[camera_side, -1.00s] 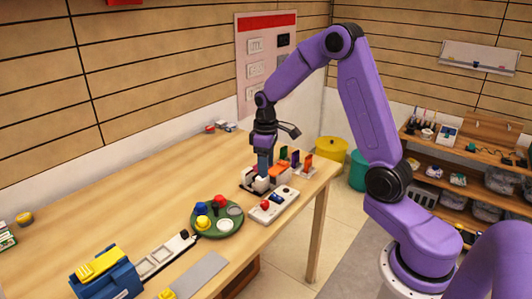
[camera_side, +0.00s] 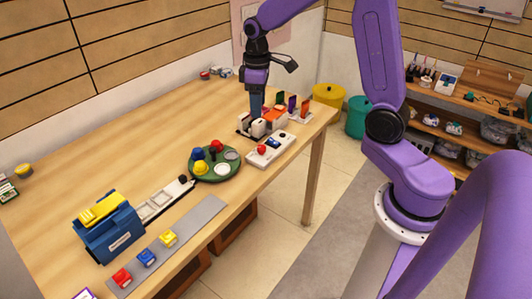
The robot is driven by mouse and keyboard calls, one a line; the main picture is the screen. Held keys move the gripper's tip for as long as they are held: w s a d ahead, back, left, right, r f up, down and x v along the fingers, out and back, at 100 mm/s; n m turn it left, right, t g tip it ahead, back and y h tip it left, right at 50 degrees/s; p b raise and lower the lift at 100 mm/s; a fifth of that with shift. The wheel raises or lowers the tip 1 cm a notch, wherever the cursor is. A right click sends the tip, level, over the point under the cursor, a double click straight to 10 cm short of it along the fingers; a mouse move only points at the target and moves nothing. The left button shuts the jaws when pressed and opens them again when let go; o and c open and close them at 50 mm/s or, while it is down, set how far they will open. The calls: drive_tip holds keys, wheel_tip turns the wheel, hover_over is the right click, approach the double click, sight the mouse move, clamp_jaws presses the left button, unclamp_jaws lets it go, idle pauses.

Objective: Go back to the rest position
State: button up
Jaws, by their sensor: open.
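My gripper (camera_side: 257,112) points down above the white and black fixture (camera_side: 258,127) near the far right end of the table. Its fingertips are small in this view and appear close to the fixture's white blocks; whether they touch cannot be told. The gripper is open, and I see nothing held in it. My arm reaches in from the right, over the table's right edge.
A wooden table (camera_side: 130,150) holds a white button box (camera_side: 271,149), a green round tray (camera_side: 228,174), a blue and yellow machine (camera_side: 108,228) and a grey strip (camera_side: 199,222) with coloured blocks. Upright coloured cards (camera_side: 292,103) stand beside the fixture. The table's back middle is clear.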

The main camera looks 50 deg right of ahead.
drive_tip(key=s+a+r+n, duration=0.1)
drive_tip(key=s+a+n, duration=0.2)
drive_tip(key=s, duration=1.1)
drive_tip(key=s+a+r+n, duration=0.1)
drive_tip(key=s+a+n, duration=0.2)
drive_tip(key=s+a, duration=0.4)
drive_tip(key=s, duration=0.7)
drive_tip(key=shift+s+n, duration=0.15)
drive_tip(key=shift+n, duration=0.25)
